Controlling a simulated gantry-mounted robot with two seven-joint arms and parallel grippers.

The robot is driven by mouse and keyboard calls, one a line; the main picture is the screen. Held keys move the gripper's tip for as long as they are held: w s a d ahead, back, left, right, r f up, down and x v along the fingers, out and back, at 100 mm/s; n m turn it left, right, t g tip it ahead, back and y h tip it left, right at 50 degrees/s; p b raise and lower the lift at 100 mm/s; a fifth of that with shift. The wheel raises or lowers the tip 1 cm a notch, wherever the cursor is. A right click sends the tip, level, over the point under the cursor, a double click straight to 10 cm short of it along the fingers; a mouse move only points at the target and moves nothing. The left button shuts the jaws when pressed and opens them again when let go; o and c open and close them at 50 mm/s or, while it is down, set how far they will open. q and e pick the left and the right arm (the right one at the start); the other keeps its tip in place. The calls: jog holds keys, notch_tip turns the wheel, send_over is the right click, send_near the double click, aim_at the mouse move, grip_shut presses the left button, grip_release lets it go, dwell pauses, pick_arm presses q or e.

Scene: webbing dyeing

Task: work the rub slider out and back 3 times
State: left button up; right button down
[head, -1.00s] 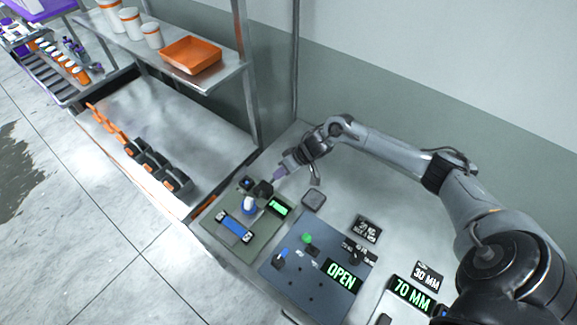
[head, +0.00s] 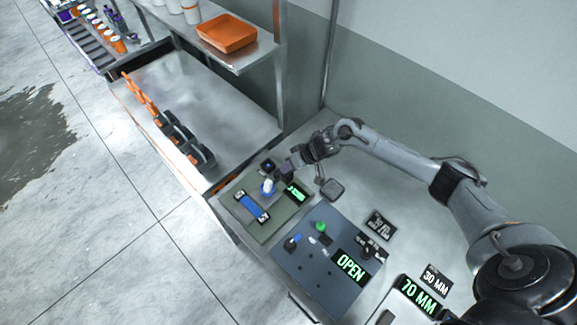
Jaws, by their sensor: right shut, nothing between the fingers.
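The rub tester is a green-grey plate (head: 283,228) on the bench. It carries a blue strip (head: 252,206) with pale ends, a white-and-blue upright piece (head: 268,187) and a small green-lit display (head: 296,192). I cannot tell for sure which of these small parts is the rub slider. My right gripper (head: 287,174) is shut and empty. My left gripper is out of view.
A grey block (head: 332,188) lies close to my right gripper. Left is a steel table (head: 205,95) with dark holders.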

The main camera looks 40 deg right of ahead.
jog(key=a+p, duration=0.2)
jog(key=a, duration=0.1)
jog(key=a+r+p, duration=0.1)
jog(key=a+p, duration=0.1)
jog(key=shift+s, duration=0.25)
jog(key=a+p, duration=0.1)
jog(key=a, duration=0.1)
jog(key=a+p, duration=0.1)
jog(key=a, duration=0.1)
jog(key=a+p, duration=0.1)
jog(key=a, duration=0.1)
jog(key=shift+s+a+f, duration=0.25)
jog(key=shift+a+f, duration=0.05)
jog(key=shift+f, duration=0.2)
